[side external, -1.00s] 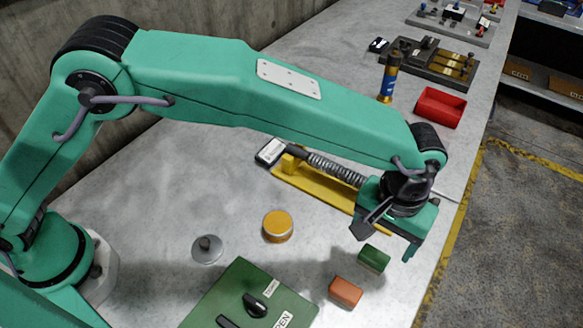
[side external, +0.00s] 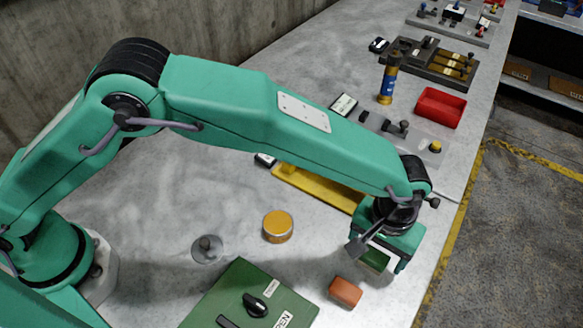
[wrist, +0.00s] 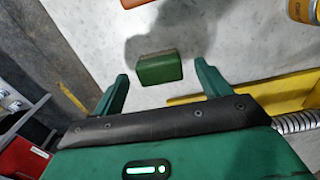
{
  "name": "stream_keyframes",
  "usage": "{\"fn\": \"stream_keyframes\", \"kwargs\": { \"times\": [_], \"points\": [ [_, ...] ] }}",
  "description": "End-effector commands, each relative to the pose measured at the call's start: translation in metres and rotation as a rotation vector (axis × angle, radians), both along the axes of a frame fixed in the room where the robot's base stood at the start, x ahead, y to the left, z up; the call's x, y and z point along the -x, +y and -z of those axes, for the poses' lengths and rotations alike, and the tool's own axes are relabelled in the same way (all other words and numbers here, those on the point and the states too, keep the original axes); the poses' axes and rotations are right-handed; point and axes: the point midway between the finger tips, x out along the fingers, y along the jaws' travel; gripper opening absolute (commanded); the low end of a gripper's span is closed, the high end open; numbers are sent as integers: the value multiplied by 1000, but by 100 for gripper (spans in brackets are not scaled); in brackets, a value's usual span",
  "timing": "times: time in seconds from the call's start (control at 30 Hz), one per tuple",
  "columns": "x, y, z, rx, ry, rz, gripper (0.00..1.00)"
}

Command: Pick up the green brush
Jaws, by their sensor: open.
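The green brush (side external: 375,261) shows as a small green block on the grey bench, partly hidden by my gripper in the side view. In the wrist view the green brush (wrist: 160,69) lies between the line of my two fingers, just past their tips. My gripper (wrist: 161,82) is open and empty, with a finger on either side. In the side view my gripper (side external: 378,257) is right over the brush. I cannot tell the exact height gap.
An orange-red block (side external: 345,292) lies close by toward the camera. A yellow press base (side external: 320,187) is behind. An orange round tin (side external: 278,226), a grey disc with a knob (side external: 207,249) and a green panel (side external: 248,300) are to the left. The bench edge is to the right.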

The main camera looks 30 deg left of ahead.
Motion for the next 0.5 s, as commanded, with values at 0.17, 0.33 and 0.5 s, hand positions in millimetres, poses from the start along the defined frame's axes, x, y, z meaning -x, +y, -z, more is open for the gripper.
{"fn": "stream_keyframes", "kwargs": {
  "times": [0.17, 0.33, 0.5],
  "points": [
    [0, 0, 16, -1, 0, 0, 76],
    [0, 0, 19, 0, 0, 1, 76],
    [0, 0, 18, 0, 0, 1, 76]
  ]
}}
